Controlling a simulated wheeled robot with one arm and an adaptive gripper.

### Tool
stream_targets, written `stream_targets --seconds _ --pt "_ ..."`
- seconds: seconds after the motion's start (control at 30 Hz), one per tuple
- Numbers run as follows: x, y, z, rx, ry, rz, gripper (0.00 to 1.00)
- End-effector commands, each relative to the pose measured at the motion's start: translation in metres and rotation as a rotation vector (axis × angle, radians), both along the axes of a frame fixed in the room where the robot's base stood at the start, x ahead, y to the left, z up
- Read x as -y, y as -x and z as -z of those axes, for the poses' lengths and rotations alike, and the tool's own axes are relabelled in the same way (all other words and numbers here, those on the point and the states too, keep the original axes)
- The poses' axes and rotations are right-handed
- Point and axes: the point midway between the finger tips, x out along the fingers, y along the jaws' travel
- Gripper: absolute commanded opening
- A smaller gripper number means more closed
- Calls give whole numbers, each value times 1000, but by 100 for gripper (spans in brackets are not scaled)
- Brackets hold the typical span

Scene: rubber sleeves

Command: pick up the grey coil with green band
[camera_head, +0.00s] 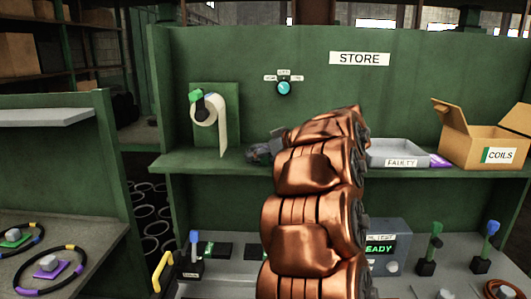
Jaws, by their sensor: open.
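I cannot make out a grey coil with a green band for sure in the head view. My gripper (262,151), dark grey and small in the picture, is at the end of my copper-coloured arm, in front of the green wall at shelf height. It is open, and I see nothing held in it. My arm hides the middle of the shelf and part of the bench below. An open cardboard box labelled COILS (480,146), with a green stripe, stands on the shelf at right; its inside is hidden.
A grey FAULTY tray (397,152) sits beside the box. A pale roll (205,110) hangs on the wall at left. Black rings (42,272) lie on the left table. Upright levers (428,250) and an orange coil (507,290) are at lower right.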

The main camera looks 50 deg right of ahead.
Motion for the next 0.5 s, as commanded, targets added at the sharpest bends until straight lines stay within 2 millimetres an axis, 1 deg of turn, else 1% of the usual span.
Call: stream_targets --seconds 0.1,0.5 --pt "0 0 0 0 0 0 54" --pt "0 0 0 -1 0 -1 12"
